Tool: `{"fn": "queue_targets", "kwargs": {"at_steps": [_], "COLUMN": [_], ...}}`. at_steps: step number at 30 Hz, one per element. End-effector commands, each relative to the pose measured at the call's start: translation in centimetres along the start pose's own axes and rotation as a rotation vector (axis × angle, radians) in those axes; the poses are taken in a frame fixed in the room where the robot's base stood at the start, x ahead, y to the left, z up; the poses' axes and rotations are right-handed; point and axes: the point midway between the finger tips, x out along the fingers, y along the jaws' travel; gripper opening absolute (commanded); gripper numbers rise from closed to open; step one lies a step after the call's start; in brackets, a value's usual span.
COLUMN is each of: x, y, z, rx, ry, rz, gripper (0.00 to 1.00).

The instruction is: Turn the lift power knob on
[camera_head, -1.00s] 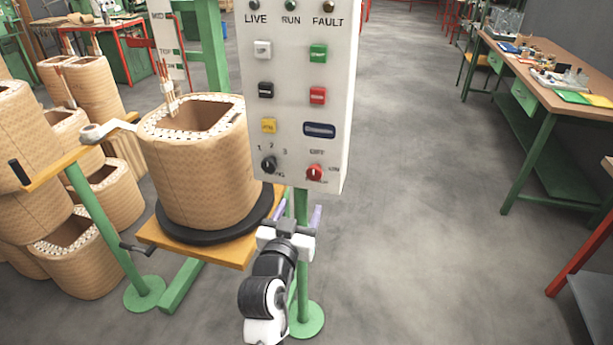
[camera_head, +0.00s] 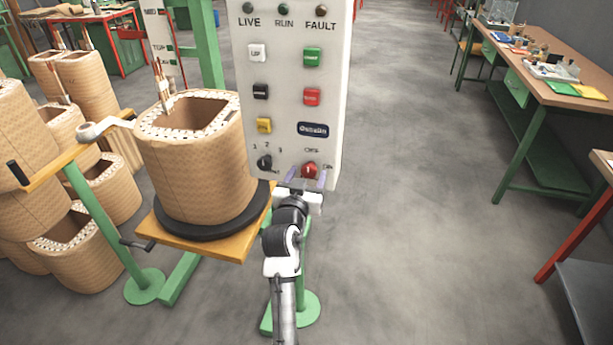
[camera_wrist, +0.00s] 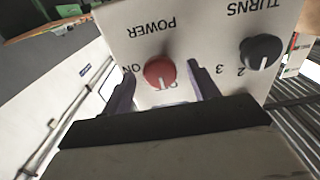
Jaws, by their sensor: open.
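The red power knob (camera_head: 309,170) sits at the lower right of the white control panel (camera_head: 290,100). In the wrist view the red knob (camera_wrist: 160,72) shows between the words POWER, ON and OFF, upside down, with its white mark toward OFF. My gripper (camera_head: 306,182) is just below the knob in the head view. In the wrist view my gripper (camera_wrist: 160,90) is open, with one purple finger on each side of the knob's lower part. I cannot tell whether the fingers touch it.
A black TURNS knob (camera_head: 264,163) is left of the red knob, and it also shows in the wrist view (camera_wrist: 261,51). Colored buttons and dark lamps are above. A large coil (camera_head: 195,160) stands on a stand to the left. A workbench (camera_head: 545,80) is at right; the floor between is clear.

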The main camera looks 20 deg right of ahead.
Motion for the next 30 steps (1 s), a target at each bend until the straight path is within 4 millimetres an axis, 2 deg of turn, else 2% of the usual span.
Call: {"fn": "queue_targets", "kwargs": {"at_steps": [1, 9, 11, 20, 30], "x": [-0.01, -0.03, -0.04, -0.03, -0.03], "y": [0.00, -0.01, -0.01, -0.05, -0.02], "z": [0.00, 0.00, 0.00, 0.18, 0.57], "rx": [0.000, 0.000, 0.000, 0.044, 0.273], "ry": [0.000, 0.000, 0.000, 0.002, 0.003], "rz": [0.000, 0.000, 0.000, -0.001, 0.000], "gripper": [0.56, 0.21, 0.15, 0.15, 0.15]}}
